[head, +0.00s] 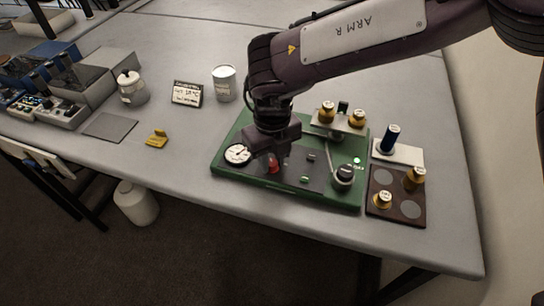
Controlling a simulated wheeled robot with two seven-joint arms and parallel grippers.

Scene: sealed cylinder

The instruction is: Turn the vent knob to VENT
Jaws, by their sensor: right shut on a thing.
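A green board (232,172) lies on the grey table and carries a dark panel (305,178). A small red knob (273,168) stands at the left part of this panel, mostly covered by my right gripper (270,159). The right gripper points down and is shut on the red knob. The knob's pointer and any VENT marking are hidden or too small to read. A white round gauge (237,154) sits just left of the gripper. A dark-topped round part (344,173) stands at the board's right front. My left gripper is not in view.
A raised plate with brass-coloured weights (327,111) stands at the board's back. A dark tray (380,211) with more weights and a blue-handled tool (390,137) are on the right. A display (187,93), a can (224,83) and a yellow piece (157,138) stand left, with clear table between.

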